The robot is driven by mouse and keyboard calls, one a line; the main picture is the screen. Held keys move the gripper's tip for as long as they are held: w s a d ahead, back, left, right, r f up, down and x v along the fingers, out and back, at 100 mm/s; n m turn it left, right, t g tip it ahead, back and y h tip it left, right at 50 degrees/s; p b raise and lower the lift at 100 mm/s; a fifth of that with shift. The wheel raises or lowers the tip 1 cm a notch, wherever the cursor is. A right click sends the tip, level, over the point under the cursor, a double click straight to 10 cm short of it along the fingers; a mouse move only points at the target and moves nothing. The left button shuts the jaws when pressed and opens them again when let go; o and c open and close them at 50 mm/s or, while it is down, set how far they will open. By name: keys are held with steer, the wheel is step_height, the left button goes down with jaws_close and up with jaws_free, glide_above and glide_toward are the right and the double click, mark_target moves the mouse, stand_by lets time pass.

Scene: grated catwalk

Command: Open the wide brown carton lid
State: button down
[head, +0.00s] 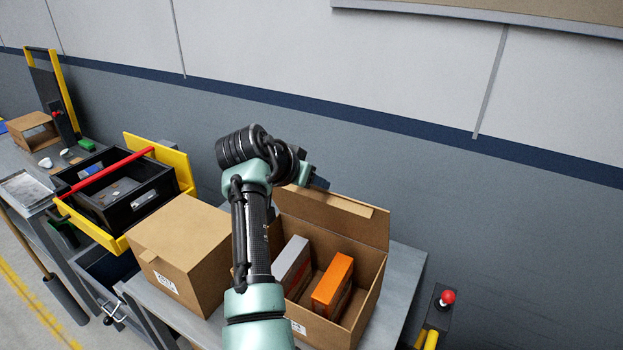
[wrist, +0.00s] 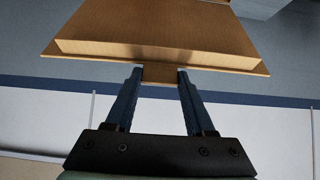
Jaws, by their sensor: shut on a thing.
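The wide brown carton (head: 372,301) stands open on the grey table. Its lid (head: 365,226) is raised about upright along the back side, toward the wall. In the wrist view the lid (wrist: 155,22) fills the top, with its folded lip and a small tab (wrist: 160,77) at the edge. My gripper (wrist: 160,72) is shut on this tab, one finger on each side. In the head view my arm reaches over the carton's left part, and my fingertips are hidden. Inside the carton stand a grey box (head: 292,262) and an orange box (head: 332,280).
A closed brown carton (head: 182,236) stands just left of the open one. Farther left are a black tray (head: 120,203) with a red bar and a yellow frame. A red button post (head: 447,298) stands right of the table. The wall (head: 480,200) is close behind.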

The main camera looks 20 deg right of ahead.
steer(key=shift+w+d+f, duration=0.35)
steer(key=shift+d, duration=0.05)
steer(key=shift+s+a+r, duration=0.2)
steer(key=shift+a, duration=0.05)
steer(key=shift+w+d+f, duration=0.1)
steer(key=shift+d+f, duration=0.05)
steer(key=shift+d, duration=0.05)
steer(key=shift+c, duration=1.2)
jaws_free()
steer(key=shift+a, duration=0.15)
